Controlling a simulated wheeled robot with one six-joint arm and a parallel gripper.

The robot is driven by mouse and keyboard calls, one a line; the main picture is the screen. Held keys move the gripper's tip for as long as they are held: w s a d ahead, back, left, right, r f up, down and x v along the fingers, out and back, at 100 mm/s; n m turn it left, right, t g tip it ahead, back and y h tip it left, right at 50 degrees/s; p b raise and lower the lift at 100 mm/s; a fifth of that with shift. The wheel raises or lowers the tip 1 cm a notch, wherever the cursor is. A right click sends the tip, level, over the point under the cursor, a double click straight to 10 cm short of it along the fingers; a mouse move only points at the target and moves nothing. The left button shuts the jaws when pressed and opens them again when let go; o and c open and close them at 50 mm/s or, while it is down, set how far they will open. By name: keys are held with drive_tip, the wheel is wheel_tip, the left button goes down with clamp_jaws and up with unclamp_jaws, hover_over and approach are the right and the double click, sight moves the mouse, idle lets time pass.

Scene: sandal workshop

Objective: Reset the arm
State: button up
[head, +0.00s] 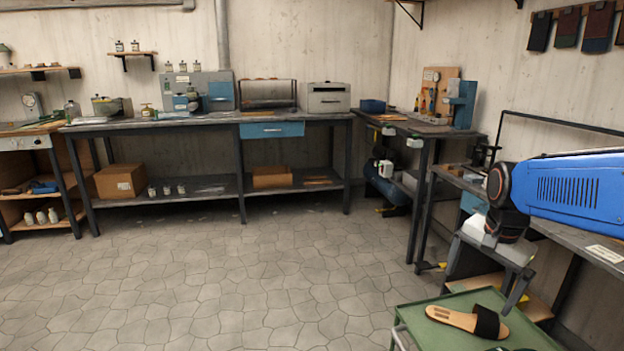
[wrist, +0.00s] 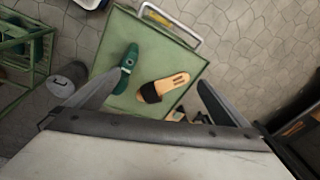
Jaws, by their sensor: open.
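My gripper (head: 482,290) hangs at the right in the head view, at the end of my blue arm, with its fingers pointing down above a green tray or cart top (head: 425,318). In the wrist view my gripper (wrist: 158,78) has its two fingers wide apart with nothing between them. A tan sandal with a black strap (head: 466,321) lies on the green surface below, apart from the fingers. The sandal (wrist: 163,87) also shows in the wrist view, beside a dark green shoe-shaped piece (wrist: 126,70).
A workbench (head: 590,240) runs along the right wall close to my arm. A long bench (head: 215,117) with tools stands at the back wall. A green rack (wrist: 25,50) and a grey can (wrist: 66,80) stand left of the tray. The tiled floor (head: 230,285) is clear.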

drive_tip(key=s+a+f+n+t, duration=0.1)
drive_tip(key=s+a+n, duration=0.3)
drive_tip(key=s, duration=0.4)
drive_tip(key=s+a+f+n+t, duration=0.1)
drive_tip(key=s+a+f+n, duration=0.1)
drive_tip(key=s+a+n, duration=0.2)
drive_tip(key=shift+s+f+n+t, duration=0.2)
drive_tip(key=shift+s+n+t, duration=0.2)
drive_tip(key=shift+s+n, duration=1.55)
drive_tip(key=shift+s+m, duration=0.2)
drive_tip(key=shift+m, duration=0.05)
